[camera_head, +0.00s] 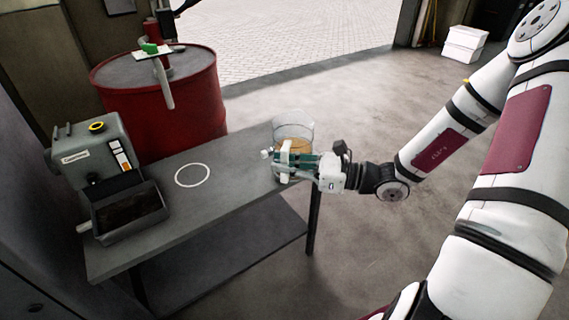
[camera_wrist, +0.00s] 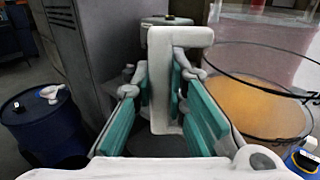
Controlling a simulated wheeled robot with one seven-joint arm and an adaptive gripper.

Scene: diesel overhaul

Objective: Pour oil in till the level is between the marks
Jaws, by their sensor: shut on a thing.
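A clear jug (camera_head: 294,127) with amber oil (camera_head: 297,145) in it is at the right end of the bench. It looks upright; I cannot tell whether it touches the bench. My gripper (camera_head: 290,162) is shut on the jug's pale handle (camera_wrist: 158,88), which stands between the green finger pads in the wrist view. The jug's round rim and the oil (camera_wrist: 258,108) show at the right there. A grey-green machine (camera_head: 92,160) stands at the bench's left end, with a yellow-ringed port (camera_head: 97,127) on top and a striped panel (camera_head: 121,157) on its front. No oil level is readable.
A dark tray (camera_head: 130,211) sits before the machine. A white ring (camera_head: 192,174) marks the clear middle of the grey bench (camera_head: 225,208). A red drum (camera_head: 190,105) stands behind the bench. A blue drum (camera_wrist: 45,125) shows at left in the wrist view.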

